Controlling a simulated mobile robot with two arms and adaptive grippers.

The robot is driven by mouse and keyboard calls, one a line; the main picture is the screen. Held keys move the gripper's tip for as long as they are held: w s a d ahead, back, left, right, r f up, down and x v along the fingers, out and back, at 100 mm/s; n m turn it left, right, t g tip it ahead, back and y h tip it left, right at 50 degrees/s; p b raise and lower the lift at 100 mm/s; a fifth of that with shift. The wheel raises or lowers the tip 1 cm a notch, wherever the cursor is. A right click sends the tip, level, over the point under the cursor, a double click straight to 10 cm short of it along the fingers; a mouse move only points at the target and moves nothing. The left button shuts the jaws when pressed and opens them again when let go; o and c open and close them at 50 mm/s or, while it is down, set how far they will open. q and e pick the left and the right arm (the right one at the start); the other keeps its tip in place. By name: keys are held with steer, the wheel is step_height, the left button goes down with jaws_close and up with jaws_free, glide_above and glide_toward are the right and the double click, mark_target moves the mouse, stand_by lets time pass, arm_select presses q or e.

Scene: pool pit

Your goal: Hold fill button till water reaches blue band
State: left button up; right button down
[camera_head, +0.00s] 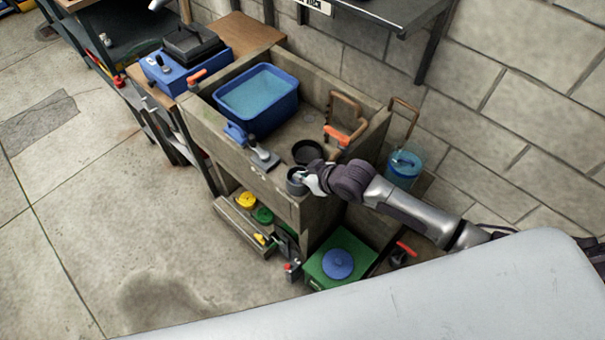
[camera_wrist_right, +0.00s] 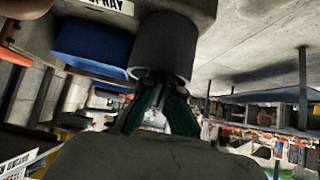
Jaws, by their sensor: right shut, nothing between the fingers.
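My right gripper (camera_head: 309,181) is at the front right corner of a stone sink (camera_head: 341,167), right beside a dark grey cylinder (camera_head: 295,181). In the right wrist view the closed fingers (camera_wrist_right: 155,100) point at a grey cylinder (camera_wrist_right: 163,48), with no clear gap; I cannot tell whether they touch it. The gripper is shut and empty. I cannot tell whether this cylinder is the fill button. A blue tub (camera_head: 287,104) with water stands in the sink. A clear container with blue liquid (camera_head: 403,169) stands right of the sink. No blue band can be made out. My left gripper does not show.
A black ring (camera_head: 307,152) and an orange-handled frame (camera_head: 345,118) lie in the sink's right part. Yellow and green round pieces (camera_head: 263,215) sit on a low shelf. A green box with a blue disc (camera_head: 338,264) stands below my right arm. Open floor lies left.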

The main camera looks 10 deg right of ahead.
steer(key=v, duration=0.7)
steer(key=shift+s+d+r, duration=0.2)
steer(key=shift+s, duration=0.05)
stand_by(1.3)
